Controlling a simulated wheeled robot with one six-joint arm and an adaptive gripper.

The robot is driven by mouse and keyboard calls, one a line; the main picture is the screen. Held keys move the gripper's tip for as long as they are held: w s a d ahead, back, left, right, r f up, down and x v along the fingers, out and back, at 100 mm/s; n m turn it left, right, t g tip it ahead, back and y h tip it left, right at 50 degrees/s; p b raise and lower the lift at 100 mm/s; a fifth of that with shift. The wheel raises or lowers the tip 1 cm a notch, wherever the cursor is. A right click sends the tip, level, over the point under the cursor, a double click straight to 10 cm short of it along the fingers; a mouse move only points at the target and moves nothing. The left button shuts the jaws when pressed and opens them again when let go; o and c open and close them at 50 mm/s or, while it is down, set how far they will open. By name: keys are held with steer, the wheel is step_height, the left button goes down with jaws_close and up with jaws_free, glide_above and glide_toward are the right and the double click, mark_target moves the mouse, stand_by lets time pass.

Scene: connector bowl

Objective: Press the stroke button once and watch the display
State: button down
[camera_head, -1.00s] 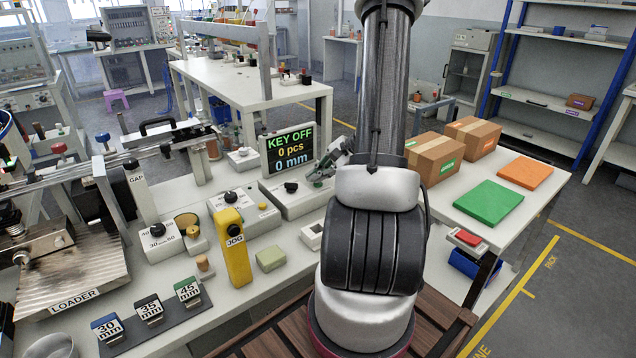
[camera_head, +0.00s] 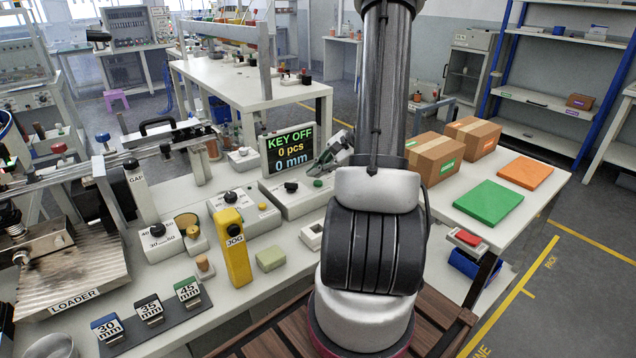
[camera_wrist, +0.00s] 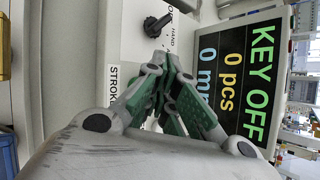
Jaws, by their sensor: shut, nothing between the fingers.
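The display (camera_head: 289,150) stands upright and reads KEY OFF, 0 pcs, 0 mm; the wrist view also shows this text on the display (camera_wrist: 236,85), turned sideways. In front of it is a pale control box (camera_head: 296,203) with a black knob (camera_head: 291,187) and a green button (camera_head: 318,183). In the wrist view a partly covered label beginning STROK (camera_wrist: 114,88) lies on the box, and the knob (camera_wrist: 157,26) is beside the word HAND. My gripper (camera_head: 319,166) is shut and empty, just above the green button and apart from it. In the wrist view the gripper (camera_wrist: 173,62) hides the button.
A yellow JOG pendant (camera_head: 236,248) stands at the bench front. Another knob box (camera_head: 243,212) is left of the control box. Gauge blocks marked 30, 35 and 45 mm (camera_head: 149,309) sit at front left. Cardboard boxes (camera_head: 434,158) are on the right table.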

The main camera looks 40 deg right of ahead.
mark_target(317, 184)
steer(key=shift+r, duration=0.1)
steer(key=shift+r, duration=2.4)
steer(key=s+a+n+g, duration=0.1)
steer(key=s+n, duration=0.1)
steer(key=s, duration=0.2)
steer(key=s+a+r+n+g, duration=0.1)
steer(key=s+a+n+g, duration=0.1)
steer(key=s, duration=0.2)
steer(key=s+a+r+n+g+h, duration=0.1)
steer(key=s+n+g, duration=0.1)
steer(key=s+n, duration=0.1)
steer(key=shift+s+a+r, duration=0.2)
steer(key=shift+s+a, duration=0.2)
steer(key=shift+s, duration=0.15)
steer(key=s+a+r+n+t+h, duration=0.2)
steer(key=s+a+r+n+h, duration=0.2)
steer(key=a+r+n, duration=0.6)
step_height(317, 184, up, 4)
steer(key=shift+s+a+f+n+h, duration=0.1)
steer(key=shift+s+a+n+h, duration=0.25)
steer(key=shift+s+n, duration=0.8)
